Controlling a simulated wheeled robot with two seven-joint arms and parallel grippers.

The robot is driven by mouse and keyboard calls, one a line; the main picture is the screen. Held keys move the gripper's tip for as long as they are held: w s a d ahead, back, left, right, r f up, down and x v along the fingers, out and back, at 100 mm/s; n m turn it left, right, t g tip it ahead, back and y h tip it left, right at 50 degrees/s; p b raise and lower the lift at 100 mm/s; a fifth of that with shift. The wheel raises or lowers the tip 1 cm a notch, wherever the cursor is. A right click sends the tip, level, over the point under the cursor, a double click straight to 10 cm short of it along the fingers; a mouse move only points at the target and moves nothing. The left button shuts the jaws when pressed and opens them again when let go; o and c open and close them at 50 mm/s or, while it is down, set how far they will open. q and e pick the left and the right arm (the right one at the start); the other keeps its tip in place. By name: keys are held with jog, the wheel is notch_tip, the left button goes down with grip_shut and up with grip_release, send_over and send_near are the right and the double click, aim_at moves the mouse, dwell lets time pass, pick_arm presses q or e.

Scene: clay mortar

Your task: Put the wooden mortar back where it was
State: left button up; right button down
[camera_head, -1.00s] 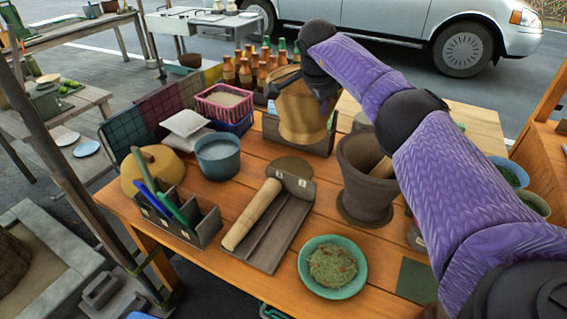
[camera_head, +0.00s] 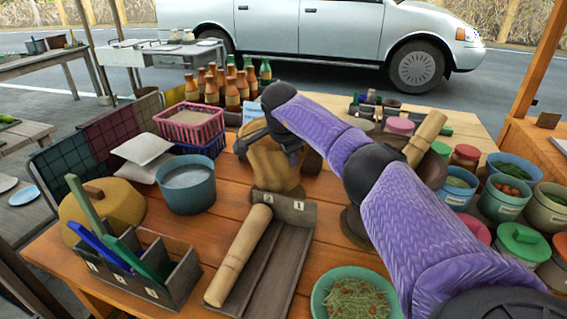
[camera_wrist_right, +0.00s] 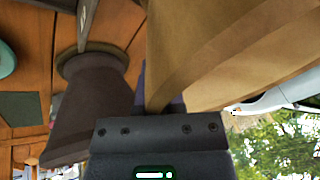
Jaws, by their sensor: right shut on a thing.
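The wooden mortar (camera_head: 273,172) is tan and stands roughly upright behind the divided wooden tray in the head view. My right gripper (camera_head: 268,138) is shut on its upper part from above. The mortar's base covers the spot of the round dark mat behind the tray; I cannot tell whether it touches. In the right wrist view the mortar's tan wall (camera_wrist_right: 225,50) fills the upper right. The dark clay mortar (camera_wrist_right: 92,105) stands apart from it there; in the head view my right arm mostly hides it, and its pestle (camera_head: 425,138) sticks out. My left gripper is not in view.
The divided tray (camera_head: 275,262) with a wooden roller (camera_head: 238,257) lies in front. A blue-grey pot (camera_head: 187,187) stands left, and bottles (camera_head: 232,92) behind. A green bowl (camera_head: 318,292) is near the front edge. Lidded pots (camera_head: 502,198) crowd the right.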

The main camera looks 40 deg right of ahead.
notch_tip(320, 180, down, 5)
jog(key=shift+r+b, duration=0.15)
jog(key=shift+b, duration=0.55)
jog(key=c, duration=0.7)
grip_release()
pick_arm(q)
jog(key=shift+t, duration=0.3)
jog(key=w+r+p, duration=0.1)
jog(key=p, duration=0.1)
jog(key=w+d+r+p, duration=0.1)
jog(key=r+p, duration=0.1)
jog(key=p, duration=0.1)
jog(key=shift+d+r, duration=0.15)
pick_arm(e)
jog(key=v, duration=1.2)
